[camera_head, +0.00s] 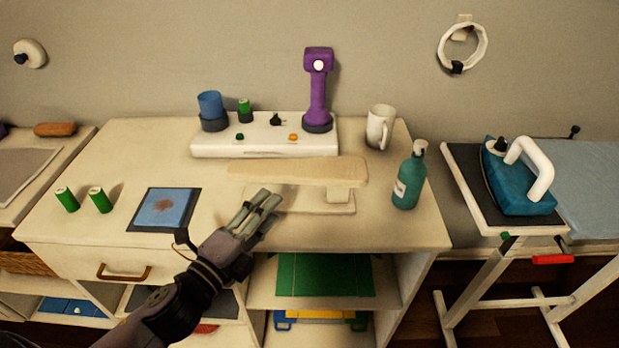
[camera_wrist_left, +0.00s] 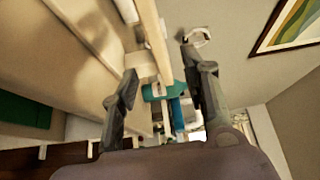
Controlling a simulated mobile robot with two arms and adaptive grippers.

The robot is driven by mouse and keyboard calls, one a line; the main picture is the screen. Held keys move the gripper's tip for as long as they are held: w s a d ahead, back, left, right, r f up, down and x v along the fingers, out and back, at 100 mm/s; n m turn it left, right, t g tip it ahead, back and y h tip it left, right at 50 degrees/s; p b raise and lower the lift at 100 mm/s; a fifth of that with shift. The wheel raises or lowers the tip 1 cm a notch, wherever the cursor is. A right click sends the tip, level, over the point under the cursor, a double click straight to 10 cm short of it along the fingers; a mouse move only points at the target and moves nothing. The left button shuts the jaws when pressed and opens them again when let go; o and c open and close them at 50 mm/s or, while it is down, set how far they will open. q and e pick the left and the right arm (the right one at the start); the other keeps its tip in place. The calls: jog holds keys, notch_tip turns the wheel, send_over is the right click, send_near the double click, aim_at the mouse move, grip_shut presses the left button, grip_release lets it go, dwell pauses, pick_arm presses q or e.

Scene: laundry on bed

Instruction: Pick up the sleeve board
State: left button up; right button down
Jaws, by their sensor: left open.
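The sleeve board (camera_head: 300,170) is a long, pale beige padded board on a low foot. It stands on the wooden cabinet top, in front of the white box. My left gripper (camera_head: 264,203) is just in front of the sleeve board, left of its middle, and covers part of its foot. In the left wrist view, the fingers (camera_wrist_left: 158,68) are spread apart and the pale edge of the board (camera_wrist_left: 154,38) shows between them. I cannot tell whether a finger touches it. My right gripper is not in view.
A teal bottle (camera_head: 409,180) stands close to the board's right end, with a white mug (camera_head: 380,127) behind. The white box (camera_head: 264,148) carries a purple tool (camera_head: 317,90) and small items. A stained blue cloth (camera_head: 163,207) lies left. An iron (camera_head: 517,185) rests far right.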

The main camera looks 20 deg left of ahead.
aim_at(308, 173)
pick_arm(q)
jog(key=x, duration=0.3)
jog(key=shift+r, duration=0.1)
jog(key=p+x, duration=0.1)
jog(key=x, duration=0.4)
jog(key=shift+p, duration=0.3)
jog(key=shift+w+d, duration=0.15)
jog(key=shift+w, duration=0.25)
jog(key=shift+w+d, duration=0.15)
jog(key=shift+w, duration=0.2)
jog(key=x, duration=0.1)
jog(key=p+x, duration=0.1)
jog(key=x, duration=0.2)
jog(key=shift+w+d+f, duration=0.1)
jog(key=shift+d+f, duration=0.05)
jog(key=shift+f, duration=0.15)
jog(key=shift+w, duration=0.25)
jog(key=shift+f, duration=0.1)
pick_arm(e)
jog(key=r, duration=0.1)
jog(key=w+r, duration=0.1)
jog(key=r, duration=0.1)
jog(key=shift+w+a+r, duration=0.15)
pick_arm(q)
grip_shut()
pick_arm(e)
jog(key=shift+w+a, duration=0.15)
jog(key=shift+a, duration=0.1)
